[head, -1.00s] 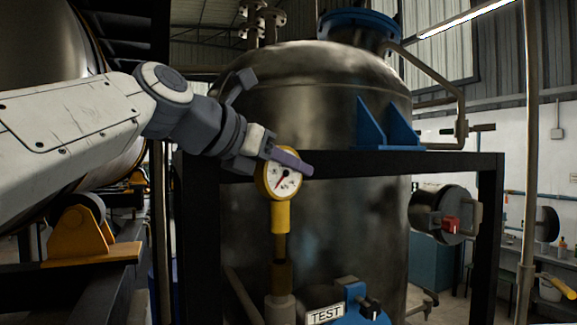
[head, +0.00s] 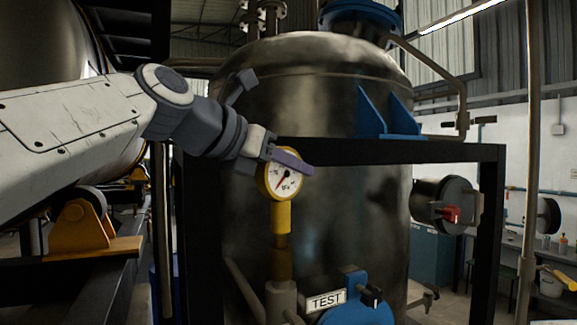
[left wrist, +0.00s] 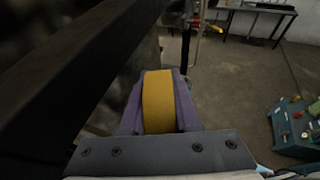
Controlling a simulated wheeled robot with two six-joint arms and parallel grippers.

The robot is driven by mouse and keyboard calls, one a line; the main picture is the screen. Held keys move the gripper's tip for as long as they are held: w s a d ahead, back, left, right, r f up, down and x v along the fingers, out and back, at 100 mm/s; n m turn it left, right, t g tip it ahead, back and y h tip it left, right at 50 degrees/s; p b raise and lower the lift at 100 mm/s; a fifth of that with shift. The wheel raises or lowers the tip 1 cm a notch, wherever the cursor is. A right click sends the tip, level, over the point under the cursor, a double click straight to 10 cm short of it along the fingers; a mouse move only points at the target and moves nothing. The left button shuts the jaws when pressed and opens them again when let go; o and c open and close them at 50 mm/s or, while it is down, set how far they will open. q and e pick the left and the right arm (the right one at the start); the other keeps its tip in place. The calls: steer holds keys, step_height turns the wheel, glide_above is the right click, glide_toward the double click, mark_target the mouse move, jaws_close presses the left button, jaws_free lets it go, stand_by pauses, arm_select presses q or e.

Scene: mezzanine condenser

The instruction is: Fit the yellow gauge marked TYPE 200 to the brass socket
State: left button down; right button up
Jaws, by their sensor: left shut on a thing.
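The yellow gauge (head: 280,181) has a white dial with a red needle and a yellow stem below. It hangs upright in front of the tank; its type marking is too small to read. My left gripper (head: 290,160), with purple fingers, is shut on the gauge's round body. In the left wrist view the gauge's yellow rim (left wrist: 158,102) sits between the two fingers. The brass socket (head: 281,265) is dark and stands directly below the stem, on top of a grey pipe. The stem's brass end meets the socket's top in the picture; I cannot tell how far it is in.
A black frame bar (head: 400,153) runs behind the gripper, in front of the metal tank (head: 340,210). A TEST sign (head: 326,300) and a blue valve part (head: 355,310) stand right of the pipe. A black round fitting with a red part (head: 450,214) is further right.

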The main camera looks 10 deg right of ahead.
mark_target(261, 168)
arm_select(q)
steer(key=shift+f+b, duration=0.95)
steer(key=shift+f, duration=0.3)
steer(key=c, duration=0.6)
jaws_free()
steer(key=shift+o, duration=0.2)
steer(key=shift+f, duration=0.1)
steer(key=shift+a, duration=0.1)
steer(key=shift+s+a, duration=0.15)
steer(key=shift+a, duration=0.1)
steer(key=b+v, duration=0.2)
steer(key=v, duration=0.8)
steer(key=shift+d, duration=0.15)
steer(key=shift+r, duration=0.25)
